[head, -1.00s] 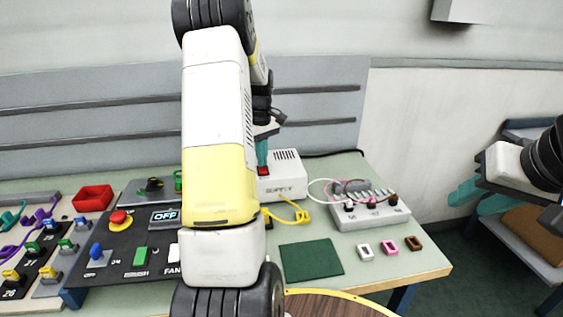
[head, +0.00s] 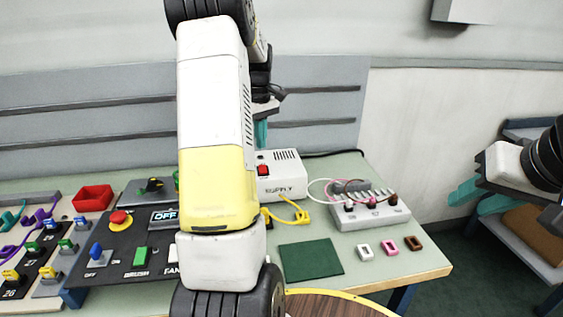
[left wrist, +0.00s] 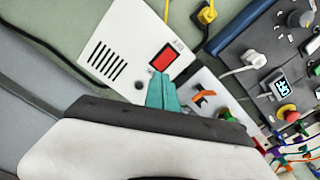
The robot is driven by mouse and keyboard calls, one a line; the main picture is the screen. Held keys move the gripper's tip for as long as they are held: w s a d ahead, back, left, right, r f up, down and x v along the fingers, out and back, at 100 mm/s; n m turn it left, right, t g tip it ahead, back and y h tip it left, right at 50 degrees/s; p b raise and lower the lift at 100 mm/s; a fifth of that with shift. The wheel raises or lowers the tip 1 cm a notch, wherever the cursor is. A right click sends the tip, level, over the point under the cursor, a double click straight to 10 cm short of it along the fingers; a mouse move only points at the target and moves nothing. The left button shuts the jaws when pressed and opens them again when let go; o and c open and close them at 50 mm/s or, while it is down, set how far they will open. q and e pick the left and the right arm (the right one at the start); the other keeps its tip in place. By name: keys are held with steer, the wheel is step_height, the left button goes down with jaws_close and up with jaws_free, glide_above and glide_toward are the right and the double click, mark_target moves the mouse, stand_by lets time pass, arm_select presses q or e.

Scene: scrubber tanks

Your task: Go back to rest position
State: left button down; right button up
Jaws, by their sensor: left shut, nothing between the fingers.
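My left arm crosses the middle of the head view. My left gripper (head: 261,132) is mostly hidden behind it, with its teal fingers just above and behind the white supply box (head: 282,183). The left wrist view shows these fingers (left wrist: 162,92) closed together and empty. They point at the box's red switch (left wrist: 162,58), with the tips close below it in the picture. The switch (head: 263,170) is uncovered in the head view. My right gripper (head: 480,198) is at the right, off the bench, its teal fingers apart and empty.
The bench holds a dark control panel (head: 110,258), a red tray (head: 93,198), a terminal block (head: 370,212) with cables, a green mat (head: 311,259) and small coloured frames (head: 389,246). A grey back panel (head: 320,100) stands behind. A shelf (head: 535,240) is at the far right.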

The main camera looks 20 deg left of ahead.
stand_by(0.3)
arm_select(q)
steer(key=s+d+r+m+t+h, duration=0.1)
steer(key=s+d+r+m+t, duration=0.1)
steer(key=s+d+r+m, duration=0.35)
steer(key=s+d+r+m+t, duration=0.25)
steer(key=s+d+r, duration=0.45)
steer(key=s+d, duration=0.4)
steer(key=s+d+f+m+t+h, duration=0.1)
steer(key=s+d+m, duration=0.4)
steer(key=s, duration=0.4)
steer(key=shift+f+t, duration=0.35)
steer(key=shift+s+d, duration=0.1)
